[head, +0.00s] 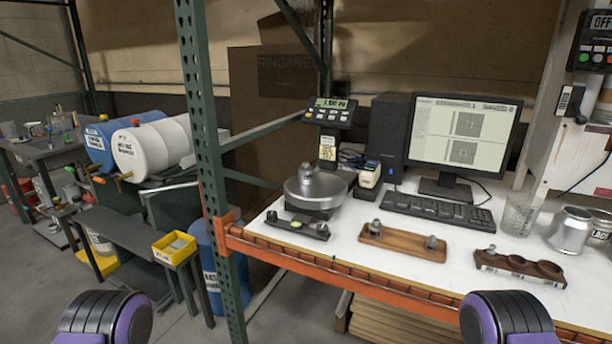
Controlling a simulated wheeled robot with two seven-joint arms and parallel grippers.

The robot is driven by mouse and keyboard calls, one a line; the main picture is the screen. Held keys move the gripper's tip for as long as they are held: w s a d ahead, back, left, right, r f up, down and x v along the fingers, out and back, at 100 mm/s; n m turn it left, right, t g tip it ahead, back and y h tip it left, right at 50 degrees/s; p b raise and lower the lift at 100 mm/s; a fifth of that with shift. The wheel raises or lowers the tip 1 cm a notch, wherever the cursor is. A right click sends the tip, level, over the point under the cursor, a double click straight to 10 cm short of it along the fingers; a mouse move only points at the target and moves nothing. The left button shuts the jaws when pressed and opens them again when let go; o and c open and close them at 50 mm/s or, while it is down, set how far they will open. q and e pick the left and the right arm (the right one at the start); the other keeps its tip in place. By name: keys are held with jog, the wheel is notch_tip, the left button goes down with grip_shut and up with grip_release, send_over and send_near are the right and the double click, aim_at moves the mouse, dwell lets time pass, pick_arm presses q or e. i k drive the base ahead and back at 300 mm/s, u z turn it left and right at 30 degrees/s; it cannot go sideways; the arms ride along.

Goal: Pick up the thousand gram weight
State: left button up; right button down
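A silver knobbed weight (306,172) stands upright on the round metal pan of a scale (328,190), near the left end of the white bench. The scale's display (329,108) is lit, but its digits are too small to read surely. Two smaller metal weights, one (376,227) at the left and one (431,243) at the right, stand on a light wooden tray (402,243). No gram marking is readable, so I cannot tell from labels which weight is the thousand gram one. Neither of my grippers is in view; only purple and black parts of my arms show at the bottom corners.
A black bar-shaped holder (296,226) lies before the scale. A dark wooden block (521,265) with round hollows is at the right front. Behind are a keyboard (438,209), monitor (465,135) and glass (520,213). A green upright post (205,130) stands left of the bench.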

aim_at(305, 172)
jog(key=u, duration=1.75)
jog(key=i, duration=0.85)
jog(key=z, duration=1.35)
